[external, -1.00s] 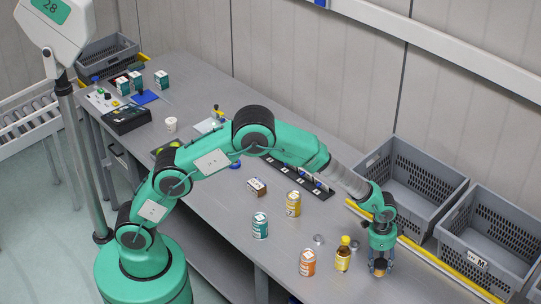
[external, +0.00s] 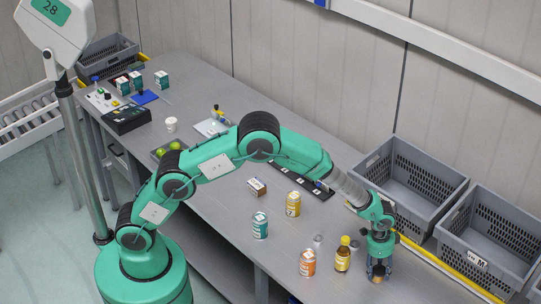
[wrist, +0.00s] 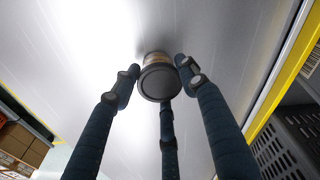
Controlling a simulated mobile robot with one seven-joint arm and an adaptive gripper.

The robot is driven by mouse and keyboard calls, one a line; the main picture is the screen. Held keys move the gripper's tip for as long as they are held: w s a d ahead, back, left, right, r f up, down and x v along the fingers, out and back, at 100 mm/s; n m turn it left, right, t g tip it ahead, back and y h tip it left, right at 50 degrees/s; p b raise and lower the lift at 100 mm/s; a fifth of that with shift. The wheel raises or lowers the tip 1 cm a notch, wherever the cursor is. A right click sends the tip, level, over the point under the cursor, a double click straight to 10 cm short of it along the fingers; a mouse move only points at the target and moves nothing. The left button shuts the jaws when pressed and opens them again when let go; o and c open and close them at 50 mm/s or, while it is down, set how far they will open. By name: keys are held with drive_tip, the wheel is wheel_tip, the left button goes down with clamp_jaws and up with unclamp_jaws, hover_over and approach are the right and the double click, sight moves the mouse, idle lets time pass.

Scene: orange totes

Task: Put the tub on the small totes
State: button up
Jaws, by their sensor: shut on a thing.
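The tub (wrist: 160,82) is a small round container with a dark grey lid and a tan-brown side. It stands on the grey table near the front right. My gripper (external: 379,275) points down over it with its fingers around it, shut on it. In the wrist view the three dark fingers close round the tub; in the external view they mostly hide it. Two grey perforated totes stand along the table's far right edge: one (external: 374,164) behind my wrist and one marked M (external: 477,261) to the right. Both look empty.
A yellow-capped bottle (external: 343,256) stands close left of my gripper, with an orange can (external: 308,262) beyond it. A yellow can (external: 293,204) and a green can (external: 260,225) stand farther left. A yellow strip (external: 458,276) runs between the table and the totes.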

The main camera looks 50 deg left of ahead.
sight(375, 269)
drive_tip(key=o, duration=1.2)
drive_tip(key=r, duration=0.4)
drive_tip(key=r+p, duration=0.1)
drive_tip(key=r, duration=0.3)
drive_tip(key=s+a+r, duration=0.1)
drive_tip(key=r, duration=0.3)
drive_tip(key=shift+a+p, duration=0.1)
drive_tip(key=shift+p, duration=0.25)
drive_tip(key=shift+w, duration=0.1)
drive_tip(key=shift+r, duration=0.1)
